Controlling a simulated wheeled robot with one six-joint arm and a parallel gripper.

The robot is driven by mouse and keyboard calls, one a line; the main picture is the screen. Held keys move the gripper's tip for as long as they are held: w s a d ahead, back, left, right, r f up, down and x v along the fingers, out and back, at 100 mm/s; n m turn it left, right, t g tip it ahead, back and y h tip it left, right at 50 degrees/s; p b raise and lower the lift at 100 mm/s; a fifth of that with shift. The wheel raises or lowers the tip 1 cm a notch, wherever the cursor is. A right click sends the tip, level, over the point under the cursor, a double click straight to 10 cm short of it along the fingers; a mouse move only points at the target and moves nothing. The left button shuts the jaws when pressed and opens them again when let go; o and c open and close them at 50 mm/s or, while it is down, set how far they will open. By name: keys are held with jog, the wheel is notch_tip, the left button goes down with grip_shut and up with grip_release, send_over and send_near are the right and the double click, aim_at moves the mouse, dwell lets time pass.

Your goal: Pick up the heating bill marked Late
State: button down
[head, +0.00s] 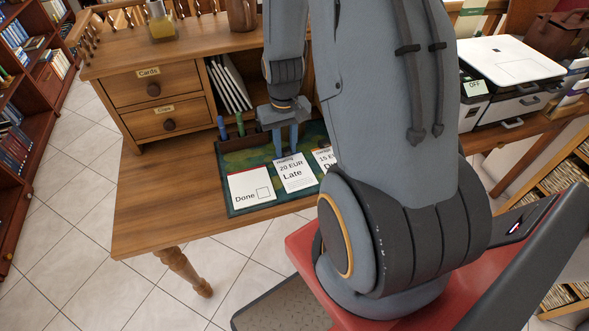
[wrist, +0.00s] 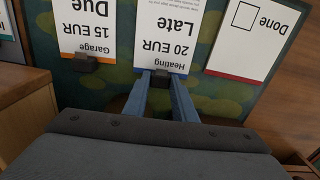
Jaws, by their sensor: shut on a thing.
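The heating bill (head: 294,174) is a white card reading "Heating 20 EUR Late", in the middle of a row of cards on the desk mat. It also shows upside down in the wrist view (wrist: 168,32). My gripper (head: 287,153) is at the card's top edge. In the wrist view its two blue fingers (wrist: 164,76) close in on the card's heading edge, and it is shut on the bill there. The card still appears to lie at the mat; I cannot tell whether it is lifted.
A garage bill (wrist: 90,28) marked Due and a Done card (head: 251,187) flank the heating bill on the green patterned mat (head: 240,206). Drawers (head: 153,87) and upright folders (head: 230,84) stand behind. The desk's left front (head: 160,212) is clear. A printer (head: 512,75) stands right.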

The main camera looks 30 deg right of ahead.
jog(key=shift+r+p, duration=2.6)
jog(key=shift+r, duration=0.35)
